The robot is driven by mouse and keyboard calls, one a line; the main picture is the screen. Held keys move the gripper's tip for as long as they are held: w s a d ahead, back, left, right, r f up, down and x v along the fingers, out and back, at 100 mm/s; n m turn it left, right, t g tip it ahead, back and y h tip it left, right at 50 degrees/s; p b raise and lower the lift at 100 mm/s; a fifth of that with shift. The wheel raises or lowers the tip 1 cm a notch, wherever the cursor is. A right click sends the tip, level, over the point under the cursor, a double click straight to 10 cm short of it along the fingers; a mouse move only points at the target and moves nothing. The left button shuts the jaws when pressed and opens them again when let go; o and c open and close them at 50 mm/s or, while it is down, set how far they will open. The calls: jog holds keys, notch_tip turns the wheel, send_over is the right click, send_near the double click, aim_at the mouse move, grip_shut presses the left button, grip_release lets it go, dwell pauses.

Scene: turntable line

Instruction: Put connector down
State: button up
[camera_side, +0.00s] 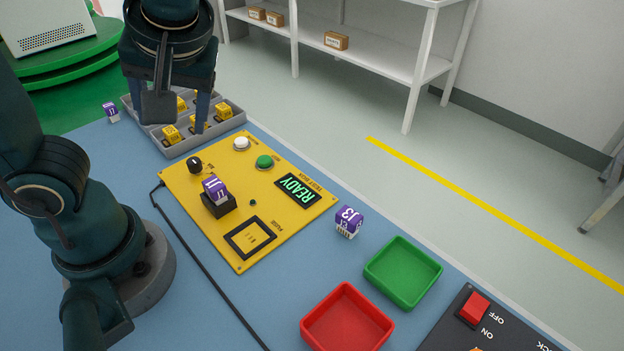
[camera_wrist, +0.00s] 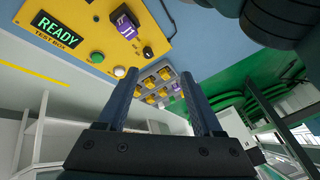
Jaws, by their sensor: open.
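My gripper (camera_side: 180,118) is open, its fingers pointing down over the grey compartment tray (camera_side: 232,124). Several yellow connectors (camera_side: 171,134) sit in the tray's compartments, some partly hidden by the fingers. In the wrist view, the tray with its yellow connectors shows between the fingers (camera_wrist: 158,82), with nothing held. A purple-and-white connector marked 17 (camera_side: 111,112) stands on the blue table left of the tray. Another, marked 13 (camera_side: 348,220), stands on the table right of the box.
The yellow test box (camera_side: 190,215) has a knob, white and green buttons and a lit READY display (camera_side: 298,190). A green bin (camera_side: 403,272), a red bin (camera_side: 347,319) and a dark switch panel (camera_side: 455,338) lie towards the front right. A black cable (camera_side: 205,274) crosses the table.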

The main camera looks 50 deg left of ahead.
aim_at(207, 181)
jog(key=w+f+n+y, duration=0.1)
jog(key=f+n+y, duration=0.1)
jog(key=f, duration=0.2)
jog(key=w+f+n+y, duration=0.1)
jog(key=f+n+y, duration=0.1)
jog(key=f, duration=0.3)
jog(key=f+n+y, duration=0.2)
jog(key=f+n, duration=0.1)
jog(key=f, duration=0.2)
jog(key=shift+w+d+n, duration=0.1)
jog(key=shift+w+n, duration=0.2)
jog(key=shift+w, duration=0.1)
jog(key=shift+f, duration=0.3)
jog(key=shift+x, duration=2.45)
jog(key=shift+w+r, duration=0.1)
grip_shut()
